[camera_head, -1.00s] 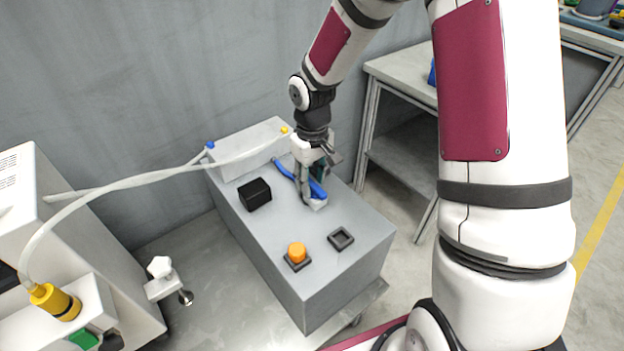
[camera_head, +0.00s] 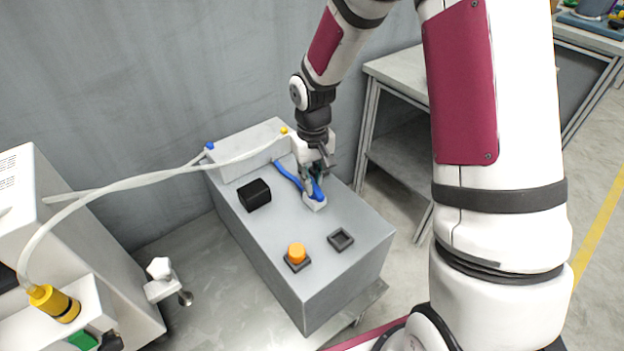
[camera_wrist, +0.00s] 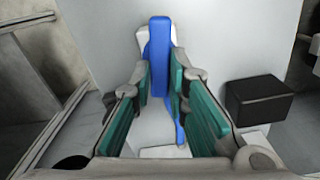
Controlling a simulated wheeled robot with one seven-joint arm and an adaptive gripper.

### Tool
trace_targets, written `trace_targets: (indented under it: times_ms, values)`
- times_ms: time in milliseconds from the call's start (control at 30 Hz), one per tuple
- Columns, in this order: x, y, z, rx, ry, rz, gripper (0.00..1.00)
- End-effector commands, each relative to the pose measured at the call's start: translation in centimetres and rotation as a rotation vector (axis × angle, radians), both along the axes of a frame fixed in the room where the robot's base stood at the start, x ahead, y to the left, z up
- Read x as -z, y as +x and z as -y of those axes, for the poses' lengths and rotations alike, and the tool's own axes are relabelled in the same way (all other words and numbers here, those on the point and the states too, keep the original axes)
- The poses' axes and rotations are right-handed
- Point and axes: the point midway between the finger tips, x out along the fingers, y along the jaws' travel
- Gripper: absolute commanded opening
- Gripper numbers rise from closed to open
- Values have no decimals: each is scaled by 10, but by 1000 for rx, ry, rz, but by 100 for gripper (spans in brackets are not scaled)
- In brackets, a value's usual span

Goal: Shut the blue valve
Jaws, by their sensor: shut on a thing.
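The blue valve (camera_head: 287,174) has a long blue lever on a pale mount, on top of the grey box. In the head view my gripper (camera_head: 312,182) is over the near right end of the lever and hides part of it. In the wrist view the upright blue handle (camera_wrist: 159,40) stands between the green-padded fingers of my gripper (camera_wrist: 160,78). The fingertips are closed on its two sides. A thinner blue part runs down beneath the right finger.
The grey box (camera_head: 262,230) also carries a black block (camera_head: 255,194), an orange button (camera_head: 297,253) and a dark square frame (camera_head: 340,239). A pale hose (camera_head: 130,183) crosses above the box's left end. A side table (camera_head: 400,75) stands to the right.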

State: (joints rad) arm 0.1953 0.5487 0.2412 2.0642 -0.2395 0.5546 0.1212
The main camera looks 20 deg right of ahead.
Motion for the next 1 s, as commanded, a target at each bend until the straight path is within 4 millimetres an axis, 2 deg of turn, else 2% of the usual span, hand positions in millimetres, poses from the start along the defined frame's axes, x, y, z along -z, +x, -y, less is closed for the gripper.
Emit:
trace_targets:
  times_ms: [1000]
  values:
    - [-2,-4,9,960,-1,2,0]
